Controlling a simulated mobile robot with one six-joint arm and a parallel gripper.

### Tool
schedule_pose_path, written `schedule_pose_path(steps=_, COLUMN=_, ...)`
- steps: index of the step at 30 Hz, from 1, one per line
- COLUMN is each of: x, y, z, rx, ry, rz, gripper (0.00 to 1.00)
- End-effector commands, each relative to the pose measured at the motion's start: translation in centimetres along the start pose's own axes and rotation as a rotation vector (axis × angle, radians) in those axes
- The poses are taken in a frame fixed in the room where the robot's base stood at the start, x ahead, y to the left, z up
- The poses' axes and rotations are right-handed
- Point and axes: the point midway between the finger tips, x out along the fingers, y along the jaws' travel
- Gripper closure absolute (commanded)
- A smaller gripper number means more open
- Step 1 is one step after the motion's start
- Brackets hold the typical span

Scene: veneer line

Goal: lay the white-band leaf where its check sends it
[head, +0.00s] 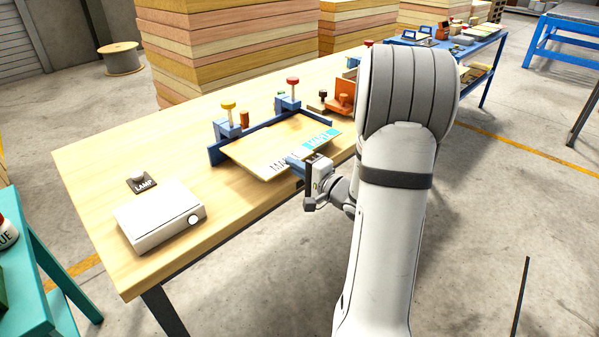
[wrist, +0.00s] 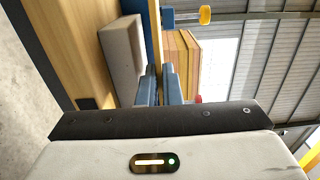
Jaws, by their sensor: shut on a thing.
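A thin pale wood leaf (head: 262,148) with dark lettering on a whitish strip and a cyan patch along its near edge lies level over the table, beside a blue fence (head: 217,153). My gripper (head: 300,168) is shut on the near edge of the leaf, with blue fingers. In the wrist view my gripper (wrist: 158,88) shows the leaf edge-on as a thin line between the fingers. I cannot tell whether the leaf touches the fence or table.
The wooden table (head: 110,165) carries a white box (head: 160,215) with a round button and a LAMP plate (head: 141,184). Clamps with a yellow knob (head: 228,105) and a red knob (head: 293,82) stand at the fence. An orange block (head: 341,95) is beyond. Board stacks (head: 225,45) stand behind.

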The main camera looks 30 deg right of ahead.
Motion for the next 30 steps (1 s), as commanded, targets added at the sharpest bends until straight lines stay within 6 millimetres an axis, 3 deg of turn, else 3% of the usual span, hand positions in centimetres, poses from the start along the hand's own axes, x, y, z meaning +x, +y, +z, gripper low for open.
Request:
schedule_pose_path(steps=6, x=1.9, y=0.0, z=0.2, rx=0.0, ry=-0.004, rz=0.0, gripper=1.0)
schedule_pose_path(steps=12, x=1.6, y=3.5, z=0.1, rx=0.003, ry=-0.002, rz=0.002, gripper=1.0)
schedule_pose_path(steps=23, x=1.6, y=3.8, z=0.1, rx=0.0, ry=-0.002, rz=0.0, gripper=1.0)
schedule_pose_path(steps=30, x=1.6, y=3.8, z=0.1, rx=0.0, ry=-0.003, rz=0.001, gripper=0.78)
